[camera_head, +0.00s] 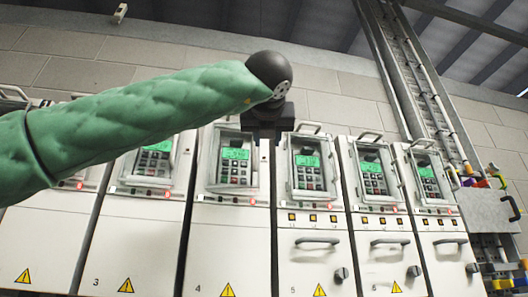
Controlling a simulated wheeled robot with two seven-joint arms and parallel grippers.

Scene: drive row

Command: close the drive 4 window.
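Drive 4 is the white cabinet (228,240) marked 4 near the middle of the head view. Its control panel has a lit green display (235,154) and a keypad (233,174) below it. The drive 4 window (263,168) seems to stand out at the panel's right side, but its exact angle is hard to tell. My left gripper (268,125) is dark and hangs below my wrist at the upper right of this panel. Its fingers are not clear, and I cannot tell whether it touches the window. My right gripper is not in view.
Similar cabinets stand close on both sides, including drive 3 (135,245) and a cabinet (315,255) with a handle to the right. My green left arm covers the upper left cabinets. A cable ladder (415,80) and coloured parts (490,180) are at the right.

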